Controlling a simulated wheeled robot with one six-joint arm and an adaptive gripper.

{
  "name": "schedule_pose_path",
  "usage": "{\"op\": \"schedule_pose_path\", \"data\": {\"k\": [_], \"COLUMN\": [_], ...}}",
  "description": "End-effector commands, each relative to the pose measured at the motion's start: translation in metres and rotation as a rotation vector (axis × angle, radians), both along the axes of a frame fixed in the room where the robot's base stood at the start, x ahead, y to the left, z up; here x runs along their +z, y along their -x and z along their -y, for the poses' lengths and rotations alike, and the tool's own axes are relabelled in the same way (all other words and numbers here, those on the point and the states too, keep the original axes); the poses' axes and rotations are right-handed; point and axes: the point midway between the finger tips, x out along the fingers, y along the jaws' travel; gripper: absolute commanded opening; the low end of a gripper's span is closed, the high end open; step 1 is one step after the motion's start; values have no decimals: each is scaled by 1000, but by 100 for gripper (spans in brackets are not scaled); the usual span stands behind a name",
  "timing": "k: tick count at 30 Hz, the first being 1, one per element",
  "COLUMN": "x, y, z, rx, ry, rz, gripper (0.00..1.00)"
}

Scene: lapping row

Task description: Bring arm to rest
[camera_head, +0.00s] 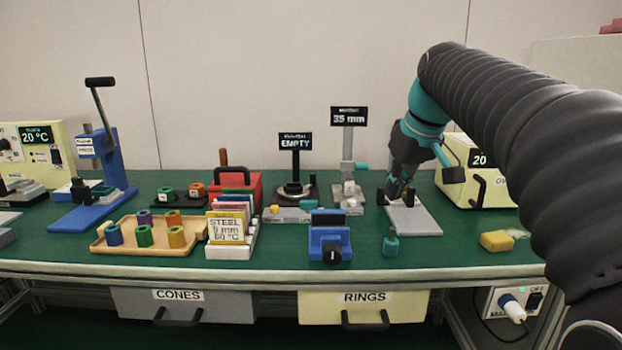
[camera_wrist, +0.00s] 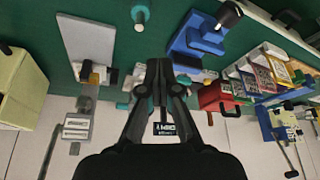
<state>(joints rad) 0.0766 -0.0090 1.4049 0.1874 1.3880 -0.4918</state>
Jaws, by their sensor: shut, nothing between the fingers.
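My arm reaches in from the right in the head view. My gripper (camera_head: 397,190) points down above the back of a grey plate (camera_head: 412,219) on the green bench. In the wrist view my gripper (camera_wrist: 158,68) is shut with nothing between its fingers. The grey plate shows there too, at the upper left (camera_wrist: 88,38). From these views I cannot tell whether the fingertips touch anything.
A height stand reading 35 mm (camera_head: 348,150) is just left of my gripper. A cream oven-like box (camera_head: 490,190) stands close on the right. A blue clamp (camera_head: 329,237), a teal-topped item (camera_head: 391,243) and a yellow block (camera_head: 496,241) lie toward the front edge.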

Motion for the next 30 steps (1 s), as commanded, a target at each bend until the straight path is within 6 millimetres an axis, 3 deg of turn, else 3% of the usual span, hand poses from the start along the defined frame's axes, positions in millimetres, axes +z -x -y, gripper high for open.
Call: {"op": "schedule_pose_path", "data": {"k": [8, 14, 21, 27, 30], "x": [-33, -82, -154, -199, -209], "y": [67, 134, 207, 243, 249], "z": [-3, -3, -1, 1, 4], "rx": [-117, -231, -344, -399, -411], "ry": [0, -2, -10, -17, -20], "rz": [13, 35, 66, 83, 88], "gripper": [0, 0, 0, 0, 0]}}
